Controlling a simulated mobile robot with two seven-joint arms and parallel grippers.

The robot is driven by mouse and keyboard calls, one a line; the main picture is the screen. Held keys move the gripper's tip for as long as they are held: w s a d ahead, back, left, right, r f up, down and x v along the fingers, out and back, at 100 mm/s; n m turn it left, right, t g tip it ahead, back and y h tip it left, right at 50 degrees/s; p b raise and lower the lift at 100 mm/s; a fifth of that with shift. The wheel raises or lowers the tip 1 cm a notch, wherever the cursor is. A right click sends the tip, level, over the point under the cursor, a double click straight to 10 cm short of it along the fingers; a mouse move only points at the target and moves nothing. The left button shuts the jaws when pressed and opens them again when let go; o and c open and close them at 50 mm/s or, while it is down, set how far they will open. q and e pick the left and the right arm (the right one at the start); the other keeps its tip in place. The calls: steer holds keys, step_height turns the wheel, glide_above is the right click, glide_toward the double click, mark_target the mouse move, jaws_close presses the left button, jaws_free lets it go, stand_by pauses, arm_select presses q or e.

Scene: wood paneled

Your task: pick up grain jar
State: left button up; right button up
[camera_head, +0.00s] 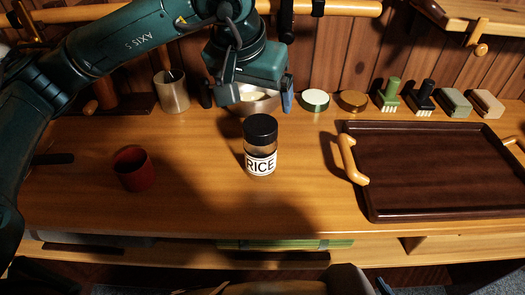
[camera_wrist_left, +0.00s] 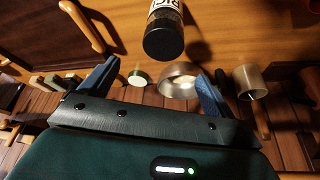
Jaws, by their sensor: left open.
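The grain jar (camera_head: 260,163) is a clear jar with a black lid and a white label reading RICE. It stands upright on the wooden counter in the middle of the head view. My right gripper is not in view.
A dark tray (camera_head: 440,212) with light handles lies right of the jar. A red cup (camera_head: 133,170) stands to the left. Counter around the jar is clear.

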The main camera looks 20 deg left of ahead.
mark_target(260, 124)
arm_select(q)
steer(key=x, duration=0.6)
steer(key=shift+f+p, duration=0.15)
steer(key=shift+p, duration=0.2)
steer(key=shift+f, duration=0.3)
steer(key=x, duration=0.1)
steer(key=p+x, duration=0.1)
steer(key=x, duration=0.1)
steer(key=shift+s+a+f, duration=0.15)
steer(key=shift+a+f, duration=0.05)
steer(key=shift+f, duration=0.15)
steer(key=shift+w+f, duration=0.25)
steer(key=shift+f, duration=0.25)
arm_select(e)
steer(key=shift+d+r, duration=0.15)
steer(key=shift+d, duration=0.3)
arm_select(q)
steer(key=shift+c, duration=0.6)
steer(key=c, duration=1.5)
steer(key=shift+r, duration=0.1)
steer(key=shift+c, duration=0.6)
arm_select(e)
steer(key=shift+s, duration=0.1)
